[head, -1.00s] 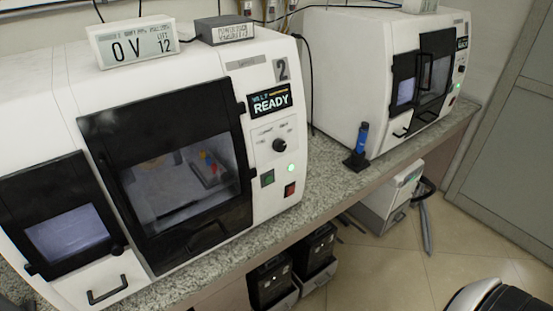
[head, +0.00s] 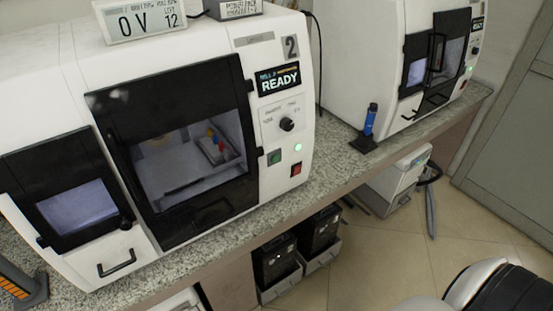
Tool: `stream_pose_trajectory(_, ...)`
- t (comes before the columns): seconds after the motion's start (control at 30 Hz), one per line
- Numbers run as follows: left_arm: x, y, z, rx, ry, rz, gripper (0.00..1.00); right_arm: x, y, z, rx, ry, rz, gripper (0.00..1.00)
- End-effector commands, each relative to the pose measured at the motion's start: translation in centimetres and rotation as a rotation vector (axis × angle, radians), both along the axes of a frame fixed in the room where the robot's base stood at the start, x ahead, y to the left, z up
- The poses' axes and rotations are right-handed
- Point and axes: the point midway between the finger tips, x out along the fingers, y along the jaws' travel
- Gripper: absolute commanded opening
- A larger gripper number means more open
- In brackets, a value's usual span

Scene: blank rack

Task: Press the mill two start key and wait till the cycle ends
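Mill two is the large white machine at left in the head view, marked with a "2" plate (head: 291,47). Its display (head: 279,78) reads READY. Below a dark knob (head: 287,124) sit a lit green lamp (head: 298,147), a green square key (head: 274,157) and a red switch (head: 296,169). The labels by the keys are too small to read. Its dark-framed front door (head: 195,212) is shut, and a tray with red and yellow pieces (head: 217,146) shows through the window. Neither of my grippers is in view.
A second white mill (head: 358,60) stands farther back at right. A blue tool in a black stand (head: 370,120) is on the speckled counter (head: 325,165) between them. Dark boxes (head: 273,262) stand under the counter. An orange-striped grey object (head: 20,284) is at lower left.

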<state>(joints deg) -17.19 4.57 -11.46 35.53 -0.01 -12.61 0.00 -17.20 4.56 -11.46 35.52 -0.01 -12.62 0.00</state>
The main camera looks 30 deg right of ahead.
Motion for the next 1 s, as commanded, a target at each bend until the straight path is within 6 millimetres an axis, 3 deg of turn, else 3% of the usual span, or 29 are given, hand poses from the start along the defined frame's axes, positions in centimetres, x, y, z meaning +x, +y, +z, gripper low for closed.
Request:
stream_pose_trajectory(0.2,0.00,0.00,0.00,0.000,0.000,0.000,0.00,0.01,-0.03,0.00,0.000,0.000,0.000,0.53)
stream_pose_trajectory(0.53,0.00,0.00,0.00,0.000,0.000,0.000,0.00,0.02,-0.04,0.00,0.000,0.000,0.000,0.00)
stream_pose_trajectory(1.0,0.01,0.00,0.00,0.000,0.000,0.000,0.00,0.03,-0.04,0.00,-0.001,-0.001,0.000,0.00)
